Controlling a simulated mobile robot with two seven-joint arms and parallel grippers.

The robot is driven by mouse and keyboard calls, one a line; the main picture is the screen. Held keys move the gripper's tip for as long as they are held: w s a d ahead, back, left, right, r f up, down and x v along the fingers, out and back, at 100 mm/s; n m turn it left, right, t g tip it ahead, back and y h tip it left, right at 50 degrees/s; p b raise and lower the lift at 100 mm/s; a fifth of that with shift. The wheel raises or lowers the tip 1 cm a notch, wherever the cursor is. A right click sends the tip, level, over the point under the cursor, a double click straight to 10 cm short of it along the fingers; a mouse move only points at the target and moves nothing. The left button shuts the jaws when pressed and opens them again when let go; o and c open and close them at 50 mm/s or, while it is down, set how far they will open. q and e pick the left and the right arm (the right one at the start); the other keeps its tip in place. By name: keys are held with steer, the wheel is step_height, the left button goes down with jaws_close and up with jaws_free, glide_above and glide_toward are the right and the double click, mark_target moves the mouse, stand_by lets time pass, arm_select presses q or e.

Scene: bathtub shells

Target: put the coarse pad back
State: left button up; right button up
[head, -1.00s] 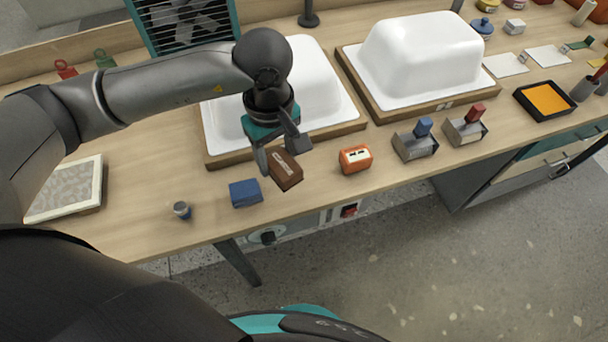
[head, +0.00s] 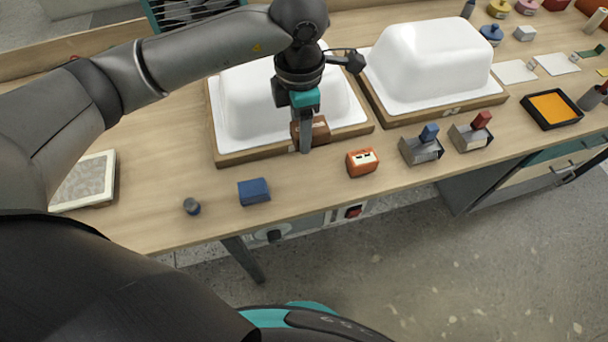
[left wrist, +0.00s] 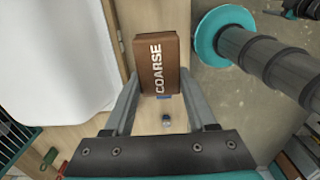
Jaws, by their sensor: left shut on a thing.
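The coarse pad (head: 319,129) is a brown block. In the left wrist view its white COARSE lettering (left wrist: 157,66) faces the camera. My left gripper (head: 304,140) is shut on it, with one finger along each side. In the head view the pad is at the front of the left white bathtub shell (head: 240,100), over the wooden board's front edge (head: 300,143). A finger hides part of it. I cannot tell whether the pad touches the shell or board. My right gripper is not in view.
On the bench front stand a blue block (head: 254,191), a small grey-blue cap (head: 192,206) and an orange block (head: 362,162). Grey holders (head: 421,150) and the second white shell (head: 428,60) are to the right. A framed patterned panel (head: 84,182) lies at left.

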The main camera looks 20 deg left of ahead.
arm_select(q)
steer(key=b, duration=0.1)
glide_above(301, 183)
step_height(301, 183, down, 12)
steer(key=shift+d+f, duration=0.1)
steer(key=shift+f, duration=0.05)
steer(key=shift+f+b, duration=0.4)
steer(key=shift+f, duration=1.7)
steer(key=shift+f, duration=0.1)
steer(key=o, duration=0.7)
steer(key=shift+f, duration=0.1)
steer(key=o, duration=0.5)
steer(key=shift+r, duration=0.2)
step_height(301, 183, up, 12)
steer(key=p, duration=0.1)
steer(key=shift+p, duration=0.3)
